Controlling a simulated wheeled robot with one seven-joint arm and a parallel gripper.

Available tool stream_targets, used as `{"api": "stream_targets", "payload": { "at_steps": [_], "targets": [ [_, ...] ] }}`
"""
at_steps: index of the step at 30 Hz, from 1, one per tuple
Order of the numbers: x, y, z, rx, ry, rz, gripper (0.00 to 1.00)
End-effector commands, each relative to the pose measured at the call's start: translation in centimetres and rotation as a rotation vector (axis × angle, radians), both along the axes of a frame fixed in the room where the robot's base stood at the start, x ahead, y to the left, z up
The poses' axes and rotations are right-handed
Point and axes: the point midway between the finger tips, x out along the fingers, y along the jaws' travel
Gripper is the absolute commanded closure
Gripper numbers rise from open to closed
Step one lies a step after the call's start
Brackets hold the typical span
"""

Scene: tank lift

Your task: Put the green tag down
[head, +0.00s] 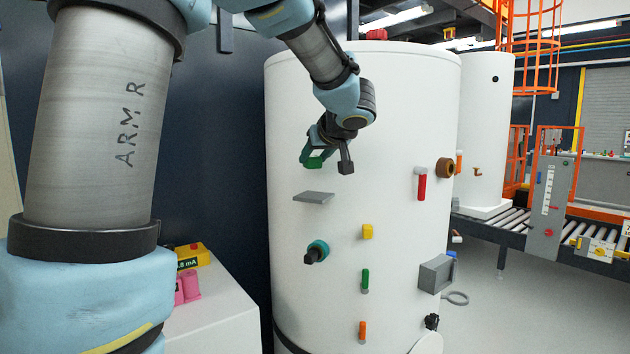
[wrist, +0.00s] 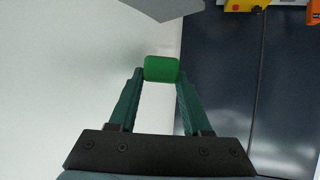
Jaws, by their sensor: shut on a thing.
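My gripper (head: 328,163) is in front of the upper part of the big white tank (head: 410,120). In the wrist view my gripper (wrist: 160,75) is shut on the green tag (wrist: 161,68), a small rounded green block between the two dark green fingertips. In the head view the tag is hard to tell from the green finger. A grey shelf plate (head: 314,197) sticks out of the tank a little below my gripper, and it also shows at the top of the wrist view (wrist: 165,8). The tag is apart from the plate.
The tank front carries a teal-and-black knob (head: 317,251), a yellow block (head: 367,231), a red handle (head: 422,186), a green handle (head: 365,279), an orange handle (head: 362,330) and a grey box (head: 436,273). A yellow meter (head: 192,256) stands on a white cabinet (head: 215,310) at left.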

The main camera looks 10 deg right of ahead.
Motion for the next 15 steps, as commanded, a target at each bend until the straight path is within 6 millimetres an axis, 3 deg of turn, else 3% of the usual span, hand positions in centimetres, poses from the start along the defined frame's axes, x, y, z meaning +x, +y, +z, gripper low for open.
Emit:
{"api": "stream_targets", "payload": {
  "at_steps": [15],
  "targets": [
    [0.0,0.0,-6.2,0.004,0.003,-0.001,1.00]
  ]
}}
